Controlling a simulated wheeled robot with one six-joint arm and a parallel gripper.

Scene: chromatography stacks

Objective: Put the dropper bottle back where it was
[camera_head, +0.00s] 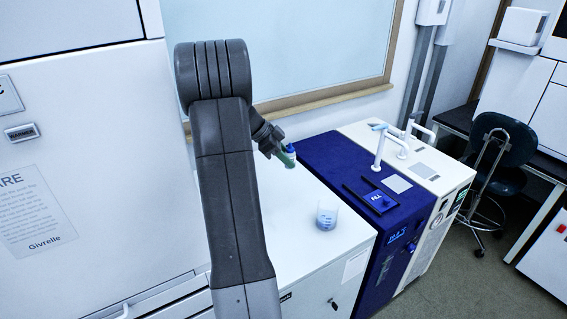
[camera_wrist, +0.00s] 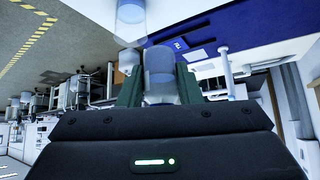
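The dropper bottle (camera_head: 290,152) is small and pale with a blue part, raised above the white cabinet top in the head view. My gripper (camera_head: 284,157) has green fingers and is shut on it. A clear beaker (camera_head: 326,216) with blue liquid stands on the white cabinet top (camera_head: 300,250), toward the front right and apart from my gripper.
A blue instrument (camera_head: 345,170) with a small dark tray (camera_head: 371,197) stands to the right of the cabinet. A white unit with taps (camera_head: 425,165) stands beyond it. A large white cabinet (camera_head: 90,200) is at left. The white top around the beaker is clear.

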